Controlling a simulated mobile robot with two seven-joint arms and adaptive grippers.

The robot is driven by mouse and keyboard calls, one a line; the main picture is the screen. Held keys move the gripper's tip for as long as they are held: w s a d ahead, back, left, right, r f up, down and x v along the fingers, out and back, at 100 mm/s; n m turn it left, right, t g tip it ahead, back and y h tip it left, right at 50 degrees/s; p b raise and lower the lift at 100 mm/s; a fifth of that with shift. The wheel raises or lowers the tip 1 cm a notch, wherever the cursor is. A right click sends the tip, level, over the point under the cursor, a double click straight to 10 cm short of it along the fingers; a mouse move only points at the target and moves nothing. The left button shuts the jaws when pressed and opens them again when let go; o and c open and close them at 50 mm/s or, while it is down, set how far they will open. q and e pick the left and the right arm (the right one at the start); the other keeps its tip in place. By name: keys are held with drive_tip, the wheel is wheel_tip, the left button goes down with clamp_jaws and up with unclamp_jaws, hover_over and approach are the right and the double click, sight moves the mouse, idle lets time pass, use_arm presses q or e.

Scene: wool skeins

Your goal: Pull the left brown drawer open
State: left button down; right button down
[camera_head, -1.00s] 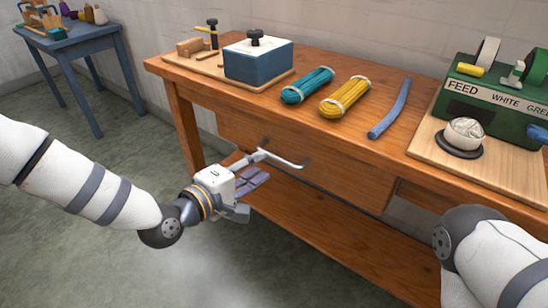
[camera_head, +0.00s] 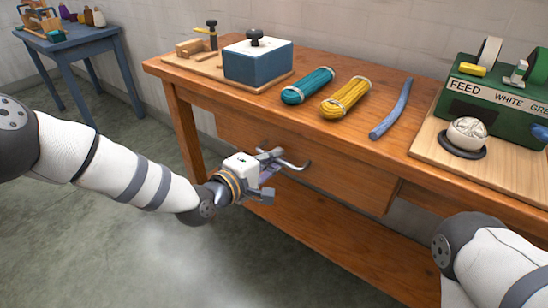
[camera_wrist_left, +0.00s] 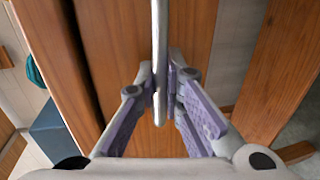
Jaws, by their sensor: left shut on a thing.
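The left brown drawer (camera_head: 345,182) is a wooden front under the table top, and it looks flush with the table frame. Its grey bar handle (camera_head: 295,166) also shows in the left wrist view (camera_wrist_left: 160,40), running upright between the fingers. My left gripper (camera_head: 271,162) is at the left part of this handle. In the left wrist view, my left gripper (camera_wrist_left: 162,88) has its two purple-padded fingers closed on the bar, which hides part of the fingertips' contact. My right gripper is out of view; only part of my right arm shows at the lower right.
On the wooden table (camera_head: 330,135) are a blue box (camera_head: 258,65), a teal skein (camera_head: 307,86), a yellow skein (camera_head: 346,98), a blue strip (camera_head: 392,108) and a green machine (camera_head: 495,103). A lower shelf (camera_head: 320,232) lies below the drawer. Floor in front is clear.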

use_arm(q)
drive_tip(key=shift+a, duration=0.1)
